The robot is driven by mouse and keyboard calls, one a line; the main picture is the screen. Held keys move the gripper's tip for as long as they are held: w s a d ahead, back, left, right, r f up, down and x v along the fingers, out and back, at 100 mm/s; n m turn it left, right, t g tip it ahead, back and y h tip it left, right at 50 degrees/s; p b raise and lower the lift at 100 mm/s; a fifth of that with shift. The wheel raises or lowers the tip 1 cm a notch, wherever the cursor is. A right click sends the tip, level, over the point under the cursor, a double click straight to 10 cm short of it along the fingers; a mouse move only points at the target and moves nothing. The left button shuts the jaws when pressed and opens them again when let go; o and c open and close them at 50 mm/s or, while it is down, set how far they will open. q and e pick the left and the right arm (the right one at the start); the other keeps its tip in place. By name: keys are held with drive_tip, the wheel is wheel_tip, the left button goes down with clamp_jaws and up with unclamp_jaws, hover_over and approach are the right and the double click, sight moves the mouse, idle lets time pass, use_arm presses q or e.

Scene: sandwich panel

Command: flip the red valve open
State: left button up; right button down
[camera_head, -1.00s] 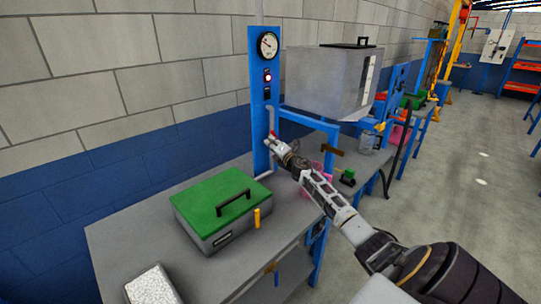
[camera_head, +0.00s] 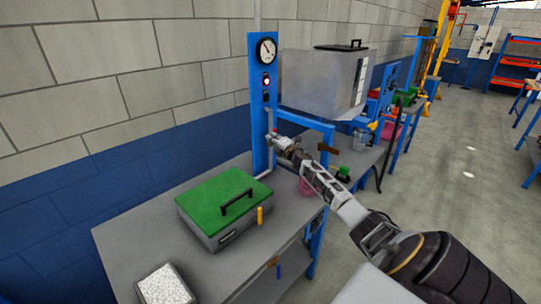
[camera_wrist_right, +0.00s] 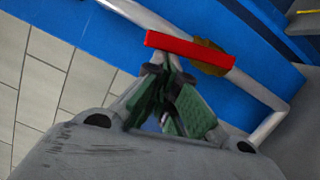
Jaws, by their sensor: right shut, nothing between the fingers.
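The red valve handle (camera_wrist_right: 190,49) is a flat bar in the right wrist view. It sits over a brass-coloured valve body (camera_wrist_right: 208,68) on a grey pipe (camera_wrist_right: 268,98), and runs roughly the same way as the pipe. My right gripper (camera_wrist_right: 167,62) is shut and empty, its green-padded fingers together. Its tips are at the handle's left half; I cannot tell whether they touch. In the head view the right gripper (camera_head: 275,138) is at the blue panel (camera_head: 260,150) and mostly hides the valve. My left gripper is not in view.
A gauge (camera_head: 266,51) and a pale, glowing lamp (camera_head: 266,80) are on the panel. A green-lidded box (camera_head: 217,197) and a white-filled tray (camera_head: 165,287) are on the grey bench (camera_head: 125,245). A grey cabinet (camera_head: 315,85) stands just right of the panel.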

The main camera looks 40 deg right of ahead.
drive_tip(key=shift+d+r, duration=0.5)
drive_tip(key=shift+d, duration=0.2)
drive_tip(key=shift+w+a, duration=0.1)
drive_tip(key=shift+a, duration=0.05)
idle(0.5)
